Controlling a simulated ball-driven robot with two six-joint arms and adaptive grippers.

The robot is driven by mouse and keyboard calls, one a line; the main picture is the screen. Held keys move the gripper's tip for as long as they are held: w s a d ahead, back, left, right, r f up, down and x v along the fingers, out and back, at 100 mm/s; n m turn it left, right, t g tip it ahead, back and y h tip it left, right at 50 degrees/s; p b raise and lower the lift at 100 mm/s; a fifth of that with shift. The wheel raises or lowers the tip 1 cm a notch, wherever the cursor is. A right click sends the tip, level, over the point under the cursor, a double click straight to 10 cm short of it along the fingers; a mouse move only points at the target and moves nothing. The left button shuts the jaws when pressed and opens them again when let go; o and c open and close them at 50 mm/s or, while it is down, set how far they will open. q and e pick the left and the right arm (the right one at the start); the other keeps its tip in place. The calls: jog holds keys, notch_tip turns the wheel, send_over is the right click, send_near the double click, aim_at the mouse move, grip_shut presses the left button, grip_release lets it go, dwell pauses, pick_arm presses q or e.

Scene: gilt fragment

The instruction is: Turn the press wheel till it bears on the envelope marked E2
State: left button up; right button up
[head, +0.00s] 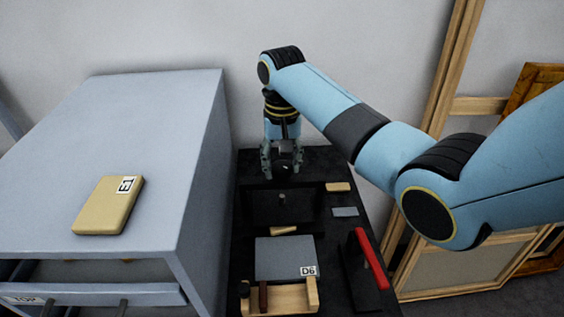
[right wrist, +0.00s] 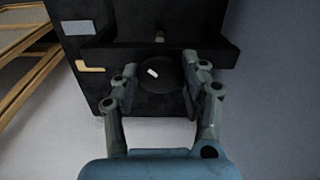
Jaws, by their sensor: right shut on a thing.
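My right gripper (head: 282,162) reaches down at the back of the dark bench and is shut on the press wheel (head: 286,174), a black round wheel. In the right wrist view the wheel (right wrist: 160,77) with a small white mark sits between the two fingers of the gripper (right wrist: 158,80). The black press (head: 270,208) stands just in front of it, with a small pale pin near its middle. No envelope marked E2 can be made out; the inside of the press is too dark to read. My left gripper is out of view.
A tan packet marked E1 (head: 107,206) lies on the grey cabinet (head: 150,120) at left. On the bench are a grey slab marked D6 (head: 285,257), a wooden holder (head: 290,298), a red-handled tool (head: 371,259) and small blocks. Wooden frames (head: 480,270) lean at right.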

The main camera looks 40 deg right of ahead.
aim_at(282, 166)
jog(key=m, duration=0.4)
jog(key=shift+m, duration=2.2)
jog(key=o, duration=1.2)
jog(key=shift+r, duration=0.15)
notch_tip(282, 166, up, 7)
jog(key=shift+r, duration=0.1)
